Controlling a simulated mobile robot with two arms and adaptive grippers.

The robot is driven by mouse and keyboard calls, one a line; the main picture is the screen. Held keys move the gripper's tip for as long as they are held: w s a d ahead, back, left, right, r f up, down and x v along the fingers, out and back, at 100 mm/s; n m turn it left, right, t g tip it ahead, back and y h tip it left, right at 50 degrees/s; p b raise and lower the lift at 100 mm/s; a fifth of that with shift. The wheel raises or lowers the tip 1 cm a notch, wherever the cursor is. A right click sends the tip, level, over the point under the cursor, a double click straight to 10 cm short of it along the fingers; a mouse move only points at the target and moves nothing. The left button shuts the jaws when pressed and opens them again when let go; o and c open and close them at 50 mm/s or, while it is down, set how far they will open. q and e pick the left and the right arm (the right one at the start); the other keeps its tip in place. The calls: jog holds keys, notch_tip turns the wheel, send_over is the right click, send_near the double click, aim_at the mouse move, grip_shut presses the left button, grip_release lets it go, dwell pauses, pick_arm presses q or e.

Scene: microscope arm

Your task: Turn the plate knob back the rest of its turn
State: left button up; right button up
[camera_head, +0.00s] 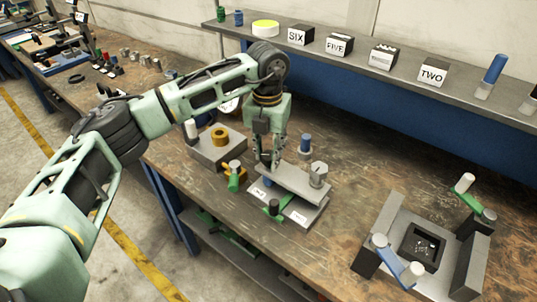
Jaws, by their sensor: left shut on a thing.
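A microscope-like fixture stands near the front edge of the bench, with a flat grey plate (296,184) raised over a lower base (304,214). My left gripper (267,163) points down at the plate's far left end. It is closed there on the plate knob, which the fingers mostly hide. A short grey cylinder (318,174) stands upright at the plate's right end, apart from the gripper. A blue part shows under the plate's left end. A green lever with a dark knob (273,207) sits at the front of the base. My right gripper is not in view.
A grey open fixture with levers (390,213) is at the right. Bare bench lies between the fixtures.

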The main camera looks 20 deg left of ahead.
pick_arm(q)
jog(key=n, duration=0.2)
jog(key=n+b, duration=0.1)
jog(key=f+n, duration=0.1)
jog(key=n, duration=0.1)
jog(key=shift+s+a+n, duration=0.1)
jog(key=shift+s+n, duration=0.2)
jog(key=n+b, duration=0.1)
jog(key=n, duration=0.4)
jog(key=shift+s, duration=0.15)
jog(key=shift+b, duration=0.3)
jog(key=o, duration=0.9)
jog(key=shift+o, duration=0.7)
jog(key=shift+r, duration=0.1)
jog(key=shift+r, duration=0.15)
